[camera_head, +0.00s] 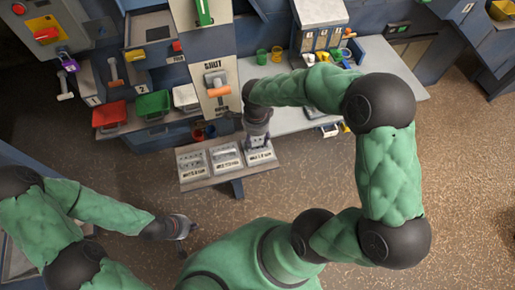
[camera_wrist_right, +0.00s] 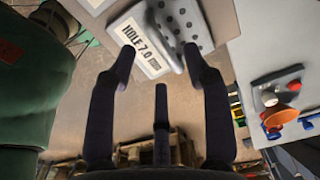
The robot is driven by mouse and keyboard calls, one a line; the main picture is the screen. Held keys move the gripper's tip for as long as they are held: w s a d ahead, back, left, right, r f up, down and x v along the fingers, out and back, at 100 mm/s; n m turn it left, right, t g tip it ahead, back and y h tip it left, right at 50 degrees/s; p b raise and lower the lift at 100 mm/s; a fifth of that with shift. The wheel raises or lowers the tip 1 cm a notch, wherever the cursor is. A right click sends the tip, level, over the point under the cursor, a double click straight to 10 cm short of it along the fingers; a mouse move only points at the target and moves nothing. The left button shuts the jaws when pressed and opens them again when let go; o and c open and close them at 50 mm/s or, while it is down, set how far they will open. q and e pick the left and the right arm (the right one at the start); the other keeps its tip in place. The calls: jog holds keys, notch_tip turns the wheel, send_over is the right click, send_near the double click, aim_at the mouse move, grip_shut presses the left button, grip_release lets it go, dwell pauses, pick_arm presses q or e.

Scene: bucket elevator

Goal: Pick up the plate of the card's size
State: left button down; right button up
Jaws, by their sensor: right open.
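Three grey plates lie in a row in the holders of a small stand (camera_head: 235,177): a left plate (camera_head: 191,162), a middle plate (camera_head: 226,156) and a right plate (camera_head: 262,155). My right gripper (camera_head: 258,141) is over the right plate, partly covering it. In the right wrist view this plate (camera_wrist_right: 182,18) is grey with round holes, beside a white label (camera_wrist_right: 140,47) reading "HOLE 7.0". The right gripper (camera_wrist_right: 160,55) is open and empty, its fingertips near the label and plate. My left gripper (camera_head: 184,227) is low, away from the stand; its fingers are unclear. I cannot make out the card.
A post marked "SHUT" with an orange-handled lever (camera_head: 217,88) stands just behind the stand. Red (camera_head: 110,114), green (camera_head: 153,105) and white (camera_head: 186,97) bins are at its left. A pale bench (camera_head: 390,88) with small cups lies right. Floor in front is clear.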

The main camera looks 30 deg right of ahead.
aim_at(258, 144)
jog(key=shift+d+f+b, duration=0.15)
jog(key=shift+f+b, duration=0.15)
jog(key=shift+f, duration=1.1)
jog(key=shift+d+f+b, duration=0.15)
jog(key=shift+f+b, duration=0.15)
jog(key=shift+f, duration=1.05)
jog(key=shift+r, duration=0.1)
grip_shut()
